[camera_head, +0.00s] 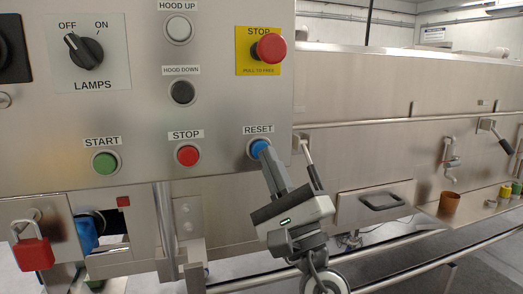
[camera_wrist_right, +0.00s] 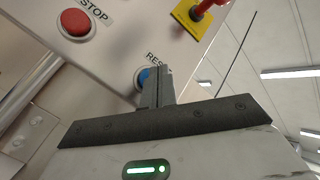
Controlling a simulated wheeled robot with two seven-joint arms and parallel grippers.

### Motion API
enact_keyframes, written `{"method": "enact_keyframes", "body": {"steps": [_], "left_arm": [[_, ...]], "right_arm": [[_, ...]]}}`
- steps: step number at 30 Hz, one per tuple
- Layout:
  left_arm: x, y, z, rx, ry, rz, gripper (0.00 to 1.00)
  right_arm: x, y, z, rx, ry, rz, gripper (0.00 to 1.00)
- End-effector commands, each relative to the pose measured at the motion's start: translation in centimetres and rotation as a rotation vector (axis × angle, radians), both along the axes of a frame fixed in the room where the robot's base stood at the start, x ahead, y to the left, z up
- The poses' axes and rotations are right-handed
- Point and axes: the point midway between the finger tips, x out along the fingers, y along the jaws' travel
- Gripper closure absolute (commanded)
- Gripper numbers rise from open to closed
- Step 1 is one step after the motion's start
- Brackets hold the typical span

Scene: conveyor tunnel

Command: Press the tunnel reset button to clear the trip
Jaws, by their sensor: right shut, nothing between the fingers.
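The blue reset button (camera_head: 259,148) sits under its RESET label on the steel control panel (camera_head: 225,105). My right gripper (camera_head: 266,153) is shut and empty, with its fingertips at the button's lower right edge. In the right wrist view the blue button (camera_wrist_right: 142,76) shows beside the shut fingertips (camera_wrist_right: 158,70), which hide part of it. I cannot tell whether the tips touch the button or whether it is pushed in. My left gripper is not in view.
The red STOP button (camera_head: 187,155) and green START button (camera_head: 105,162) lie left of the reset button. A red emergency stop (camera_head: 269,48) on a yellow plate is above it. A lever handle (camera_head: 309,163) stands close to the right of my fingers. A red padlock (camera_head: 33,253) hangs lower left.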

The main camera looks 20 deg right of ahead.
Motion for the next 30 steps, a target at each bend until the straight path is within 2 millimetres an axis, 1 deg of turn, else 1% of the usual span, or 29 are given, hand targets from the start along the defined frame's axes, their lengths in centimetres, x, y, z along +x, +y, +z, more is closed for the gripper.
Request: {"method": "enact_keyframes", "body": {"steps": [12,21,30], "left_arm": [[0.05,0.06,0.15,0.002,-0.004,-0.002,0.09],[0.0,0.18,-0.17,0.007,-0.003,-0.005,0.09],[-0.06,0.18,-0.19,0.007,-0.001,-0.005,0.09]], "right_arm": [[0.01,-0.01,0.0,0.0,0.0,0.0,1.0],[0.81,0.04,-0.02,0.0,0.0,0.0,1.0],[0.86,0.03,0.01,0.0,0.0,0.0,1.0]]}}
